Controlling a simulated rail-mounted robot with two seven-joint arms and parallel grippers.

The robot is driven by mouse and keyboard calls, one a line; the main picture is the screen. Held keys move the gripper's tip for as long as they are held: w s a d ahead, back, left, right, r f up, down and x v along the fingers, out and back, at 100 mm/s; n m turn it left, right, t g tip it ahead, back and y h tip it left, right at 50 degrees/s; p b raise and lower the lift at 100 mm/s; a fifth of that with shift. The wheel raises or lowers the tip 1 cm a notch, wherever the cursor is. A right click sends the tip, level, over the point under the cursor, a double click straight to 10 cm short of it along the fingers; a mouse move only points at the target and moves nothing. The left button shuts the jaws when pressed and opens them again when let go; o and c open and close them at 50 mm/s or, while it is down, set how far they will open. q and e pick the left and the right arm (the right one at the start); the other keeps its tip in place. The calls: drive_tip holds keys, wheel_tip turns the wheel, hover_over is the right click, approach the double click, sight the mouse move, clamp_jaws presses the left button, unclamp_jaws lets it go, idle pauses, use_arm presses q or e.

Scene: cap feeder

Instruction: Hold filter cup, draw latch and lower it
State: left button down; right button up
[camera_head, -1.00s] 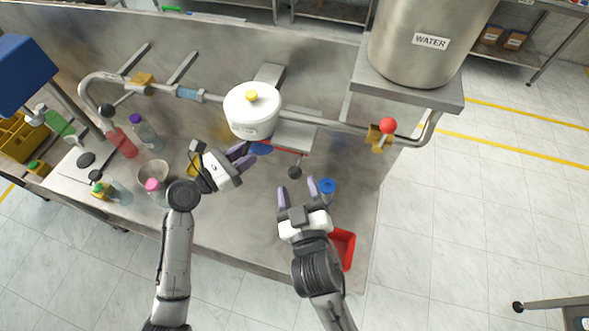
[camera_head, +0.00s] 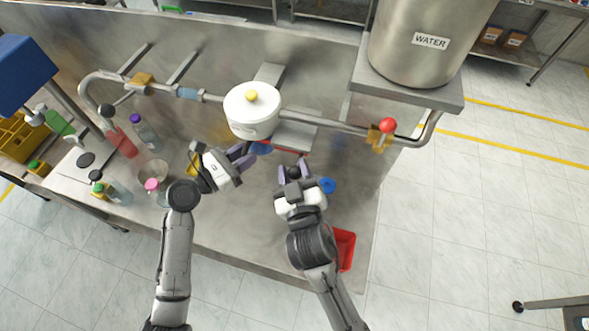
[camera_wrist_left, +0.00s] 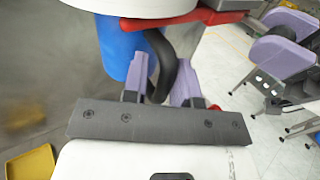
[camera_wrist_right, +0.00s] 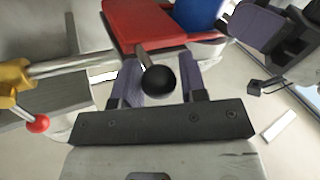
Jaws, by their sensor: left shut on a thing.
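The blue filter cup (camera_head: 261,148) sits under the white lidded pot (camera_head: 252,112), and its blue body also shows in the left wrist view (camera_wrist_left: 118,48). My left gripper (camera_head: 240,160) is shut on the cup's black curved handle (camera_wrist_left: 168,66). The latch has a red plate (camera_wrist_right: 143,22) and a short rod ending in a black ball knob (camera_wrist_right: 158,81). My right gripper (camera_wrist_right: 162,88) is open, with its purple fingers on either side of the knob. I cannot tell whether they touch it. In the head view the right gripper (camera_head: 292,170) hides most of the knob.
A pipe with a red-knobbed yellow valve (camera_head: 385,130) runs behind. Several bottles and a bowl (camera_head: 153,171) crowd the left. The bench between the arms is clear.

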clamp_jaws()
drive_tip(key=s+d, duration=0.1)
drive_tip(key=d, duration=0.6)
drive_tip(key=shift+s+d, duration=0.25)
drive_tip(key=shift+s, duration=0.05)
drive_tip(key=shift+o, duration=1.9)
unclamp_jaws()
drive_tip(key=shift+d, duration=0.1)
drive_tip(key=shift+s, duration=0.1)
drive_tip(key=v, duration=1.2)
